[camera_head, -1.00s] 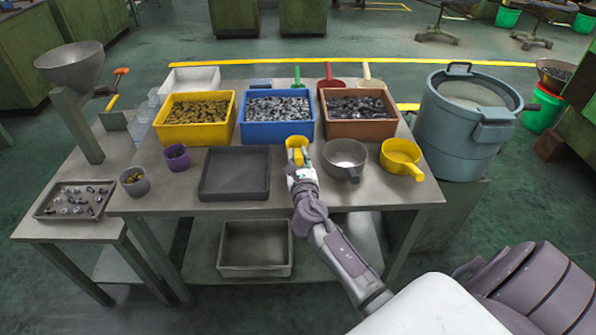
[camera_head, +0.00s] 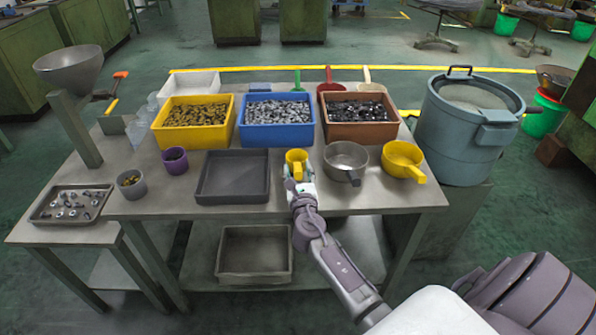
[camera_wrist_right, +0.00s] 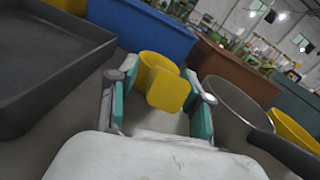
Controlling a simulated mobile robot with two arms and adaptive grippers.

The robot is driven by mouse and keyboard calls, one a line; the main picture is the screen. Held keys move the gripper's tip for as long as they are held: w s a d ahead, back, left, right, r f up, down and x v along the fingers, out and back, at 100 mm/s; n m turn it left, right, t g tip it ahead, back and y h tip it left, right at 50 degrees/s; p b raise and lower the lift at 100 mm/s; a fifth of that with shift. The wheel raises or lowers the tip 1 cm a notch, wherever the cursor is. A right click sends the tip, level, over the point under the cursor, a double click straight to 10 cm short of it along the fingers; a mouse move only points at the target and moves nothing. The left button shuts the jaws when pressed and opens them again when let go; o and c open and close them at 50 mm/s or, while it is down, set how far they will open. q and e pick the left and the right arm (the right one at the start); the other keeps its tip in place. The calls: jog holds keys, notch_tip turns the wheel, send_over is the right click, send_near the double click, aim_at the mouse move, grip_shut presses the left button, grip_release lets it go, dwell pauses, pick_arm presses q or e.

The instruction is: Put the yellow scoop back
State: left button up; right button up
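A small yellow scoop (camera_head: 297,156) stands on the table in front of the blue bin, its handle toward me. It also shows in the right wrist view (camera_wrist_right: 168,92). My right gripper (camera_head: 300,181) is just on the near side of the scoop. In the right wrist view its two teal-padded fingers (camera_wrist_right: 160,98) are spread wide, with the scoop's handle ahead between their tips and visible gaps on both sides. A larger yellow scoop (camera_head: 403,157) sits at the table's right, beyond a grey metal scoop (camera_head: 346,157). My left gripper is not in view.
A dark empty tray (camera_head: 233,176) is left of the scoop. Yellow (camera_head: 193,146), blue (camera_head: 276,134) and brown (camera_head: 360,131) bins of parts stand behind. A blue-grey drum (camera_head: 463,130) stands to the right. The table's front edge is close.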

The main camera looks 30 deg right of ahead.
jog(key=shift+r, duration=0.1)
jog(key=shift+s, duration=0.15)
jog(key=v, duration=1.2)
jog(key=s+a+f+m+g+y, duration=0.2)
jog(key=s+f+m+g, duration=0.15)
jog(key=f, duration=0.85)
jog(key=s+a+f+m+g+y, duration=0.2)
jog(key=s+f+m, duration=0.3)
jog(key=f, duration=0.6)
jog(key=s+a+f+m+g+y, duration=0.25)
jog(key=s+f+m, duration=0.25)
jog(key=f, duration=0.7)
jog(key=s+f+m+g, duration=0.2)
jog(key=s+f+m, duration=0.3)
jog(key=s, duration=0.4)
jog(key=s+a+f+m+g+y, duration=0.1)
jog(key=s+f+m, duration=0.4)
jog(key=s, duration=0.5)
jog(key=s+a+f+m+g, duration=0.1)
jog(key=s+f+m+g, duration=0.3)
jog(key=s, duration=0.5)
jog(key=shift+s+f+m+y, duration=0.2)
jog(key=shift+f+m+y, duration=0.2)
jog(key=shift+m, duration=0.85)
notch_tip(320, 180, up, 3)
jog(key=p, duration=0.2)
jog(key=shift+f+p, duration=0.2)
jog(key=shift+p, duration=0.2)
